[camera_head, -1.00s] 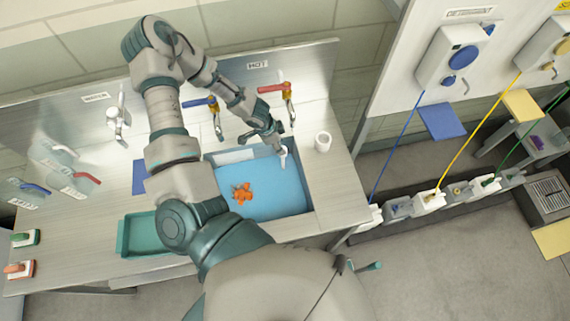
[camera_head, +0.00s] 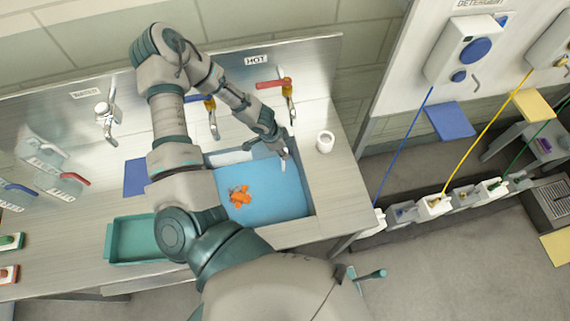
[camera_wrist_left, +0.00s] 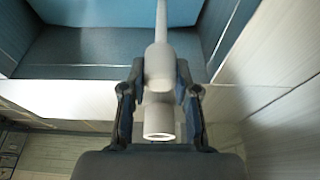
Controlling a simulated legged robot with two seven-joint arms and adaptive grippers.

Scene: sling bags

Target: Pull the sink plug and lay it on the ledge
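A pale grey pipe-like plug with a thicker head stands near the right end of the sink. Its slim shaft (camera_head: 283,166) shows below my left gripper (camera_head: 286,153) in the head view. In the left wrist view the plug's head (camera_wrist_left: 159,68) sits between the two dark fingers of my left gripper (camera_wrist_left: 160,82). They lean in close on both sides, but I cannot tell whether both touch it. The blue-lined sink (camera_head: 313,207) is set into a steel counter (camera_head: 340,185), whose surface runs along the sink's edges. My right gripper is not in view.
An orange object (camera_head: 240,196) is in the sink's blue area. A white cup (camera_head: 325,142) stands on the counter right of the sink. A red-handled tap (camera_head: 287,86) rises behind. A green tray (camera_head: 135,240) sits left.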

